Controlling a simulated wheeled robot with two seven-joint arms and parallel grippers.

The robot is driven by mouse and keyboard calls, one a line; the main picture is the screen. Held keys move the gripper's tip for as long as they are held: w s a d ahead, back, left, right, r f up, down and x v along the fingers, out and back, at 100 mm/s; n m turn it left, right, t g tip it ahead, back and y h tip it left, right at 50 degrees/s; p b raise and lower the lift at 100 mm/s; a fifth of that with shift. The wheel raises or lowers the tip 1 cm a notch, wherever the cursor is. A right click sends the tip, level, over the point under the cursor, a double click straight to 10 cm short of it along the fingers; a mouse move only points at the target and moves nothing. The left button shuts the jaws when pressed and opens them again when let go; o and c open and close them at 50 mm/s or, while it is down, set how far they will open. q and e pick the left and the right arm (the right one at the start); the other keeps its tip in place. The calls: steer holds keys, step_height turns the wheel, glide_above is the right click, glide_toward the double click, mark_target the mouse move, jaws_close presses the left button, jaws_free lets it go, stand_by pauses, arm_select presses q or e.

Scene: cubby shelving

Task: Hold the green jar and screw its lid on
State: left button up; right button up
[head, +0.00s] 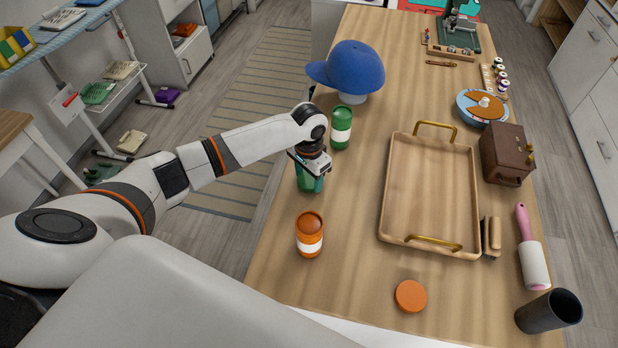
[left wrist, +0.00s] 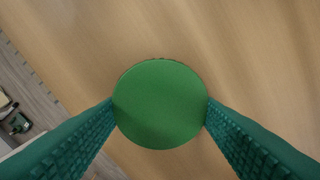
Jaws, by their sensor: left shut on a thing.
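The green jar (head: 341,128) with a white label stands upright near the table's left edge, below the blue cap; its top looks dark and open. My left gripper (head: 311,183) is beside it, nearer to me, pointing down at the table. In the left wrist view, its teal fingers are shut on the round green lid (left wrist: 160,104), seen flat from above with a finger on each side. In the head view the lid is mostly hidden by the gripper, and I cannot tell whether it touches the table. My right gripper is out of view.
An orange jar (head: 309,235) stands close in front of my left gripper, and its orange lid (head: 411,296) lies to the right. A blue cap (head: 348,68) on a stand is behind the green jar. A wooden tray (head: 389,190) fills the middle.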

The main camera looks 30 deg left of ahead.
mark_target(308, 180)
arm_select(q)
step_height(308, 180, up, 10)
steer(key=b, duration=0.1)
steer(key=shift+f+b, duration=0.25)
steer(key=shift+b, duration=0.05)
